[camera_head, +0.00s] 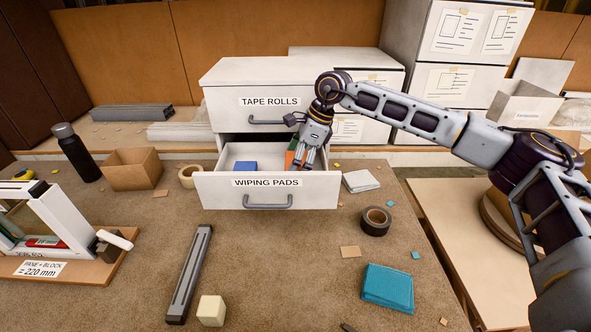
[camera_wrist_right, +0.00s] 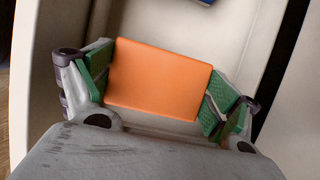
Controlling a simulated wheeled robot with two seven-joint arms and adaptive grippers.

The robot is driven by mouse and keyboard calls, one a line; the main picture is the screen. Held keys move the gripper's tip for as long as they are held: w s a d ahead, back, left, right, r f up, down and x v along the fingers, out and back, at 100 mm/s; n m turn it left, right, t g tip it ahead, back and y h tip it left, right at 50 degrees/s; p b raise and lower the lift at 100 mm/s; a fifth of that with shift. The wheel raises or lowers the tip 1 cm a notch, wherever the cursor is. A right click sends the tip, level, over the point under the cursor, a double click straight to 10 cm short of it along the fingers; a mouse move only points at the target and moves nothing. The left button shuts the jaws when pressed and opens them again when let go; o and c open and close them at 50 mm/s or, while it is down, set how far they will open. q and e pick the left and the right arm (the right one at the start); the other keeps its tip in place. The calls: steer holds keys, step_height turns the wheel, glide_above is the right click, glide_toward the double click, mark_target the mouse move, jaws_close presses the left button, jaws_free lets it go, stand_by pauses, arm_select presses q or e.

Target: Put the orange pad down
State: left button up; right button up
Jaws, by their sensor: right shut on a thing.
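The orange pad (camera_wrist_right: 158,80) is between the green-lined fingers of my right gripper (camera_wrist_right: 157,90) in the right wrist view, with pale drawer walls around it. In the head view, my right gripper (camera_head: 304,160) reaches down into the open drawer (camera_head: 215,188) labelled WIPING PADS, at its right side. A sliver of the orange pad (camera_head: 290,160) shows beside the fingers. The gripper is shut on the pad. I cannot tell whether the pad touches the drawer floor. My left gripper is not in view.
A blue pad (camera_head: 245,166) lies in the drawer's left part. The closed TAPE ROLLS drawer (camera_head: 270,112) is above. A dark tape roll (camera_head: 375,221), a folded white cloth (camera_head: 360,181) and teal pads (camera_head: 388,288) lie right of the drawer. A metal bar (camera_head: 190,275) lies in front.

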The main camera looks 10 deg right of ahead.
steer(key=shift+f+p, duration=0.35)
steer(key=shift+f, duration=0.6)
steer(key=shift+a+f+p, duration=0.15)
steer(key=shift+f+p, duration=0.15)
steer(key=shift+f, duration=0.5)
steer(key=shift+f, duration=0.15)
steer(key=o, duration=0.7)
